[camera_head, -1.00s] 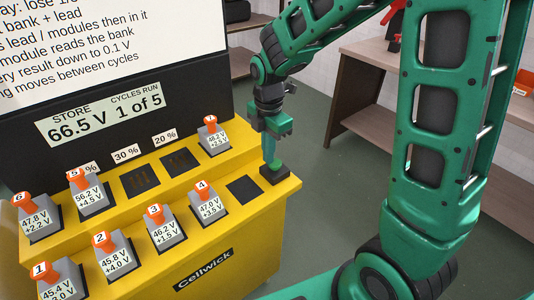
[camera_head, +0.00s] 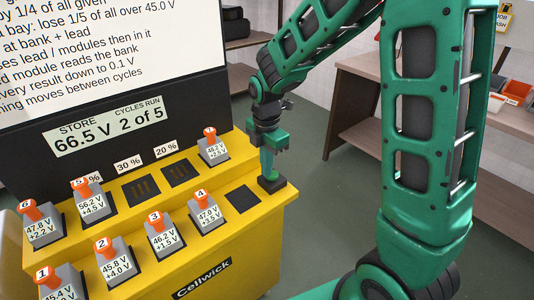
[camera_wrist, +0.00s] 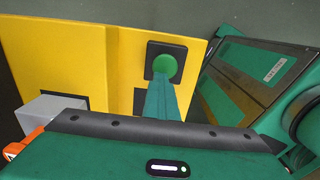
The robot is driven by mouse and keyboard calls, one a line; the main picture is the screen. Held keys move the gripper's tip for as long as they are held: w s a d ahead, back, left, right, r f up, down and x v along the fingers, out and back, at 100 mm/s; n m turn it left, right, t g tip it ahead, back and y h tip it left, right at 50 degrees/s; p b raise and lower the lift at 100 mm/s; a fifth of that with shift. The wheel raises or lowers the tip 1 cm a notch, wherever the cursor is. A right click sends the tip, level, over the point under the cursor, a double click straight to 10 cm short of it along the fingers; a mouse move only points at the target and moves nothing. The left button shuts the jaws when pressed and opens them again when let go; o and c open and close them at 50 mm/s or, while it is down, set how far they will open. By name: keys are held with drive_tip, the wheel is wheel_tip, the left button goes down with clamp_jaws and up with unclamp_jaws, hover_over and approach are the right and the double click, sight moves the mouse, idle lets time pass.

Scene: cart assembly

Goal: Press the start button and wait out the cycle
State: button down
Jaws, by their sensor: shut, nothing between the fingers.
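The green round start button (camera_wrist: 165,66) sits on a black square base at the right end of the yellow machine (camera_head: 232,232). In the head view its black base (camera_head: 271,185) shows under my fingers. My gripper (camera_head: 268,172) is shut, points down, and its tips are at the button. In the wrist view the shut fingers (camera_wrist: 160,100) reach to the button's near edge; whether they press on it I cannot tell. The display (camera_head: 108,131) reads STORE 66.5 V and CYCLES RUN 2 of 5.
Several grey modules with orange numbered handles, such as module 4 (camera_head: 206,212), stand in the machine's bays. An empty dark bay (camera_head: 242,199) lies just left of the button. A wooden bench (camera_head: 350,115) stands behind my arm. Grey floor is clear between.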

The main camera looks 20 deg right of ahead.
drive_tip(key=shift+s, duration=0.1)
drive_tip(key=shift+w+r, duration=0.9)
drive_tip(key=shift+w, duration=0.05)
wheel_tip(320, 180, up, 12)
drive_tip(key=s, duration=0.1)
drive_tip(key=shift+s, duration=0.2)
drive_tip(key=s+d+m, duration=1.2)
drive_tip(key=d+m, duration=0.2)
drive_tip(key=s+d+f+m, duration=0.2)
drive_tip(key=s+m, duration=0.4)
drive_tip(key=m, duration=0.1)
drive_tip(key=s+d+f+m, duration=0.2)
drive_tip(key=s+d+m, duration=0.1)
drive_tip(key=s+m, duration=0.4)
drive_tip(key=shift+d+f, duration=0.3)
drive_tip(key=shift+d, duration=0.05)
